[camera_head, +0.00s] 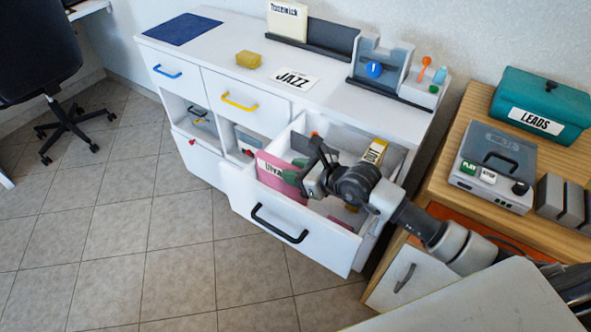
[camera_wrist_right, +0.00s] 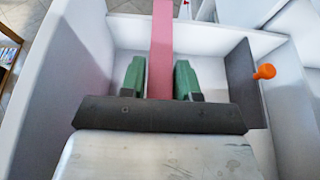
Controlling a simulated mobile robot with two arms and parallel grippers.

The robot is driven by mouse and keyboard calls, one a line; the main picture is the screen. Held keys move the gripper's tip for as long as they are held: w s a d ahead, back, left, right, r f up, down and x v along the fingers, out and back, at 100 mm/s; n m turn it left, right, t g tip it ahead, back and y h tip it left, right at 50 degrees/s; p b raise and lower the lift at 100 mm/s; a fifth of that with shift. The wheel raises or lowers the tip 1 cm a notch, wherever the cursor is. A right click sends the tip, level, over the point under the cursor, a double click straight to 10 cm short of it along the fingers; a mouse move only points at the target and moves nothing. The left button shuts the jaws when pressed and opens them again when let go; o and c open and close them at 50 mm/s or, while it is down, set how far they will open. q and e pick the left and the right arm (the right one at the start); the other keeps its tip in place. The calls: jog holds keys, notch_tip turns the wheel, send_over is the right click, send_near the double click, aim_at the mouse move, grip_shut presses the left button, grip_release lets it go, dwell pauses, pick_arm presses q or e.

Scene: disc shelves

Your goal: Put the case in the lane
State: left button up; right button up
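A pink case (camera_head: 280,173) with a lettered label stands in the open drawer (camera_head: 300,225). In the right wrist view the pink case (camera_wrist_right: 161,45) runs upright between the two green finger pads. My right gripper (camera_head: 312,168) reaches down into the drawer; in the wrist view its fingers (camera_wrist_right: 161,80) straddle the case with thin gaps on both sides, and it looks open. A yellow-and-white labelled case (camera_head: 374,151) stands at the back right of the drawer. Which space is the lane is not marked clearly. My left gripper is not in view.
A dark divider (camera_wrist_right: 240,80) with an orange knob (camera_wrist_right: 264,71) stands right of the fingers. The white cabinet top holds a JAZZ card (camera_head: 295,78), a yellow block (camera_head: 248,59) and a dark rack (camera_head: 330,38). A teal LEADS box (camera_head: 540,95) stands on the wooden desk.

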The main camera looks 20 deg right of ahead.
jog(key=o, duration=0.3)
jog(key=shift+r, duration=0.2)
jog(key=v, duration=1.2)
jog(key=shift+r, duration=0.1)
